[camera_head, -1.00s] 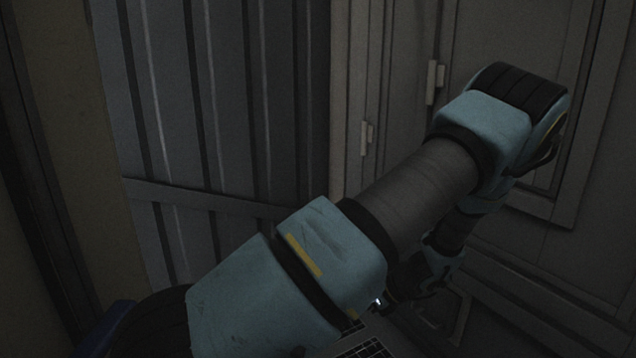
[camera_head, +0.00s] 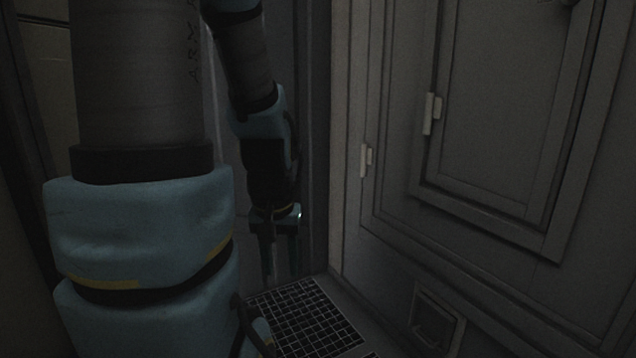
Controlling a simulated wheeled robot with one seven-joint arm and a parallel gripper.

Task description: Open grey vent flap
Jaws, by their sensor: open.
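A small square vent flap (camera_head: 434,324) in a raised frame sits low on the grey wall panel, at the bottom right of the head view. It looks shut, though the picture is dark. My gripper (camera_head: 281,262) hangs pointing down, left of the flap and apart from it, above a floor grating. Its two fingers are apart with nothing seen between them.
A large framed panel (camera_head: 510,120) with a light hinge (camera_head: 432,114) fills the right wall, with another hinge (camera_head: 366,160) nearer the corner. The dark floor grating (camera_head: 305,318) lies below my gripper. Space between gripper and flap looks free.

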